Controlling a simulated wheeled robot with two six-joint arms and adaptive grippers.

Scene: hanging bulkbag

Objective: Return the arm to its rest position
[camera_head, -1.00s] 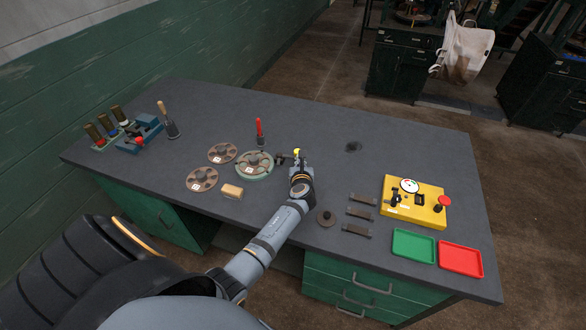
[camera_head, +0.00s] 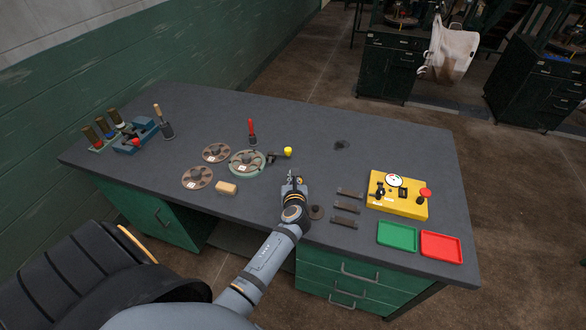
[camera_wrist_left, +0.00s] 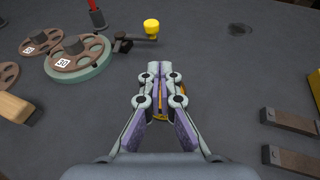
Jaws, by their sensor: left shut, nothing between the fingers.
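My left gripper (camera_head: 294,183) is above the middle of the bench in the head view, over bare dark surface. In the left wrist view its fingers (camera_wrist_left: 160,70) are together with nothing between them. Ahead of it, apart from it, is a yellow-knobbed lever (camera_head: 287,152) beside a round green base with a brown disc (camera_head: 247,163). The yellow knob also shows in the left wrist view (camera_wrist_left: 151,27). A small yellow-orange patch shows behind the fingers in the left wrist view, mostly hidden. My right gripper is not in view.
On the dark bench (camera_head: 390,150) a yellow control box (camera_head: 398,205), a green tray (camera_head: 397,237) and a red tray (camera_head: 441,247) stand right. Dark flat bars (camera_head: 346,207) lie nearer the gripper. Two brown discs (camera_head: 197,177), a tan block (camera_head: 226,188) and a red-handled tool (camera_head: 251,130) are left.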

